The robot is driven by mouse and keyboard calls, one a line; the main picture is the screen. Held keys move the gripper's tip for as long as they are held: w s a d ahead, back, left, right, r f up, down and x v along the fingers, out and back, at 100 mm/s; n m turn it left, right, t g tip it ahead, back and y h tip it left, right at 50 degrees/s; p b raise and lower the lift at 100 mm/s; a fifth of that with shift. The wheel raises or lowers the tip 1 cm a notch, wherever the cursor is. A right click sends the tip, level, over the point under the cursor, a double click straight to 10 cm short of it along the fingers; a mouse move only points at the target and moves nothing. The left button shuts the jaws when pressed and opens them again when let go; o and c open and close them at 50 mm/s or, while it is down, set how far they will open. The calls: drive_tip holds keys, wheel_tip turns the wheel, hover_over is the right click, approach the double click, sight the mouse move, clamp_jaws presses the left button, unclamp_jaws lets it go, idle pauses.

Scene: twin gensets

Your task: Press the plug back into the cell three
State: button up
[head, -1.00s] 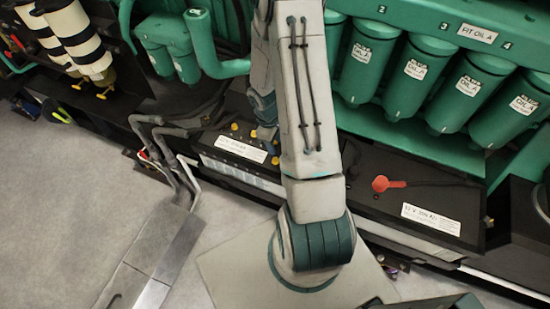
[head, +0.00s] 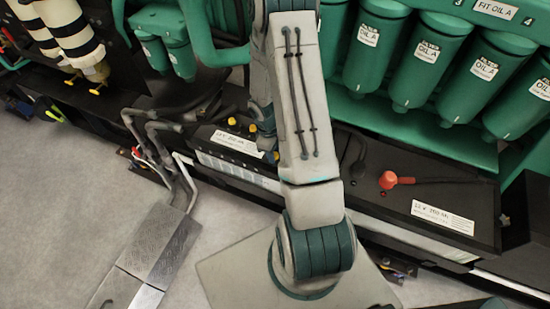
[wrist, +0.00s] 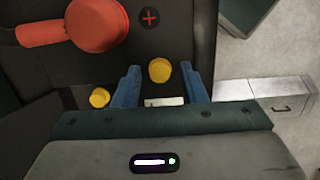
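A black battery (head: 205,150) lies left of my arm in the head view, with yellow plugs (head: 232,121) on top. In the wrist view, one round yellow plug (wrist: 160,70) is between the two blue fingers of my gripper (wrist: 160,84). A gap shows on both sides of this plug, so the fingers are apart and not closed on it. A second yellow plug (wrist: 99,97) is left of the left finger. I cannot tell which cell is three, or how deep either plug sits. In the head view my arm hides most of the gripper.
A red terminal cap (wrist: 95,25) and a plus mark (wrist: 149,18) are beyond the fingers in the wrist view. Another black battery (head: 350,190) with a red terminal cap (head: 388,180) is right of my arm. Green filters (head: 425,70) stand behind. Grey pipes (head: 160,140) rise at left.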

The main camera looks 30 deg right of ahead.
drive_tip(key=c, duration=0.7)
drive_tip(key=shift+r, duration=0.1)
drive_tip(key=shift+r, duration=0.1)
drive_tip(key=shift+r+p, duration=1.5)
drive_tip(key=shift+r, duration=0.4)
